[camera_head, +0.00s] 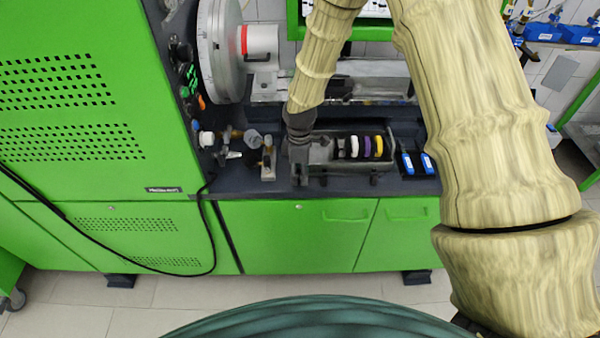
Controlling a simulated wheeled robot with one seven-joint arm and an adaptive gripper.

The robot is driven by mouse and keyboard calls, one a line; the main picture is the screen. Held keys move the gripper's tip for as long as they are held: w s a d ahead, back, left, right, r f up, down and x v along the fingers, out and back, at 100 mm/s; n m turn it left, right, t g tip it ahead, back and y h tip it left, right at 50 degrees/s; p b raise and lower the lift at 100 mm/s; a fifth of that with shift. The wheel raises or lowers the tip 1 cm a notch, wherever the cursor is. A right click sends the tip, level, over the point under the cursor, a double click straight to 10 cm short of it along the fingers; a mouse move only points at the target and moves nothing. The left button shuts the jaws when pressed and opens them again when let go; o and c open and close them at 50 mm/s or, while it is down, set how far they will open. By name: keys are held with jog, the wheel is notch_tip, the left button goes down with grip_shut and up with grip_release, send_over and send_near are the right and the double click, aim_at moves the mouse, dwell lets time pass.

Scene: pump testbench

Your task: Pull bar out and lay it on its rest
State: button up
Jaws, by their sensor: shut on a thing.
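My gripper (300,173) points down over the dark bench top, at the left end of a dark tray. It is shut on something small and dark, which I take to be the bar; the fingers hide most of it. I cannot make out the bar's full length, or whether it is clear of its seat. I cannot tell the bar's rest apart from the other dark fittings on the bench.
The dark tray (378,168) holds white, purple and yellow rings. Small metal fittings (267,160) stand close left of my gripper. A large grey disc (221,50) and the green cabinet (80,90) rise at the left.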

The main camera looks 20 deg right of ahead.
jog(key=o, duration=1.1)
jog(key=shift+r, duration=0.1)
notch_tip(320, 180, up, 12)
jog(key=shift+w, duration=0.35)
jog(key=shift+d, duration=0.15)
